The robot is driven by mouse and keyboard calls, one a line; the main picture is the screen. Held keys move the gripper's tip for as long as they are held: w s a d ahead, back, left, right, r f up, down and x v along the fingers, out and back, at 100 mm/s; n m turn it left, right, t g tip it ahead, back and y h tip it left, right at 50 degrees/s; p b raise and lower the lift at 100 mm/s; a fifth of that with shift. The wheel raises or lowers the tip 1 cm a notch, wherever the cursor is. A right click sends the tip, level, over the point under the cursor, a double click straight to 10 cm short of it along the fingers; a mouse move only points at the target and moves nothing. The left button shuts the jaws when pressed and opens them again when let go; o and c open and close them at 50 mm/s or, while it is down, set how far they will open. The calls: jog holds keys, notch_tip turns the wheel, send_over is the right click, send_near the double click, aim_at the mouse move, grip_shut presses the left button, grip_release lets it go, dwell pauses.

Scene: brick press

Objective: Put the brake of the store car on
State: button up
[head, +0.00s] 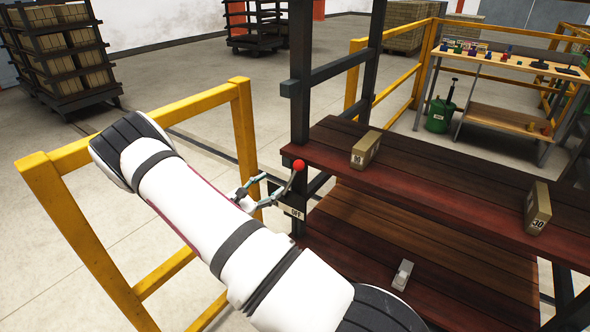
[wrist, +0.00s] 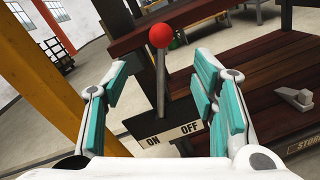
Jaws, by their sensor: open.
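The store car (head: 440,185) has red-brown plank shelves on a dark metal frame. Its brake lever (wrist: 160,85) has a red ball knob (wrist: 160,35) and rises from a dark bracket with a plate (wrist: 172,139) reading ON at left and OFF at right. In the head view the lever (head: 290,184) leans right at the top, toward the OFF side; ON is hidden there. My gripper (head: 270,186) is open beside the lever. In the wrist view the lever shows between its teal-padded fingers (wrist: 162,68), touching neither; its exact depth between them is unclear.
Yellow railing (head: 244,130) stands left of the car, close to my arm. Two labelled bricks (head: 365,150) (head: 538,208) stand on the upper shelf. A grey wedge-shaped piece (head: 402,275) is on the lower shelf. A workbench (head: 500,62) and brick racks (head: 62,50) stand behind.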

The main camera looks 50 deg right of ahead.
aim_at(296, 170)
jog(key=d, duration=1.3)
jog(key=shift+s, duration=0.2)
grip_shut()
